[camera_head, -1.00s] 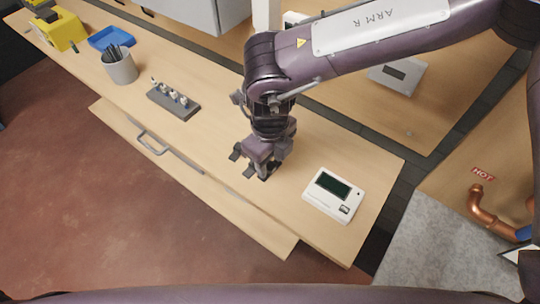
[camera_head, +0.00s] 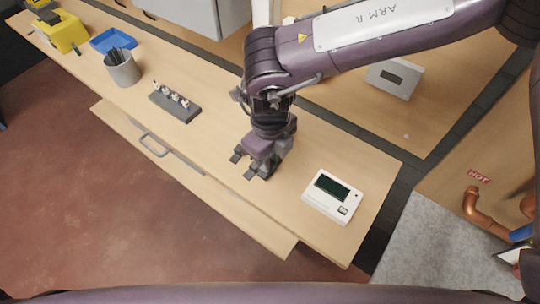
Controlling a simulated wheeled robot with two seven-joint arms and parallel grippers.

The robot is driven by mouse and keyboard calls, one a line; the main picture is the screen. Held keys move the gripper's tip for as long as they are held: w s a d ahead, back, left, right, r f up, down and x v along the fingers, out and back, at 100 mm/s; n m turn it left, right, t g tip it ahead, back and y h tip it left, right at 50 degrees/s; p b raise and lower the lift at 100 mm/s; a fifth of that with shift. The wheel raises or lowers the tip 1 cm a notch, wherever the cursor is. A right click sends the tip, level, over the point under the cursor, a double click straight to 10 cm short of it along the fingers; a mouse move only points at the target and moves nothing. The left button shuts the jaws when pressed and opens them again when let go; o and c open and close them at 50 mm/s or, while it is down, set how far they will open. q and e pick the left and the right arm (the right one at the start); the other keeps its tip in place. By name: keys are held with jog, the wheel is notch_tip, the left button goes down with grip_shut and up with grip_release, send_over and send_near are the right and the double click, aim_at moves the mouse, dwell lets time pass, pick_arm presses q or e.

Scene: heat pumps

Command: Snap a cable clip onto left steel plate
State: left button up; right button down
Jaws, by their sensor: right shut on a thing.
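My right gripper (camera_head: 243,166) points down over the wooden bench top, between a dark rack and a white meter. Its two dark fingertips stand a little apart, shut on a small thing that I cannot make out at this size. I cannot tell its height above the bench. The dark rack (camera_head: 163,100) holds several small pale pieces (camera_head: 176,97) in a row; I cannot tell whether they are cable clips. I cannot make out the left steel plate. My left gripper is not in view.
The white meter (camera_head: 335,196) with a dark screen lies at the bench's right end. A grey cup (camera_head: 123,72) of dark sticks, a blue tray (camera_head: 112,39) and a yellow object (camera_head: 66,33) stand at the left. Bare bench (camera_head: 215,120) lies between rack and gripper. Copper pipe (camera_head: 474,207) is at right.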

jog(key=shift+r+p, duration=1.4)
jog(key=shift+r, duration=0.75)
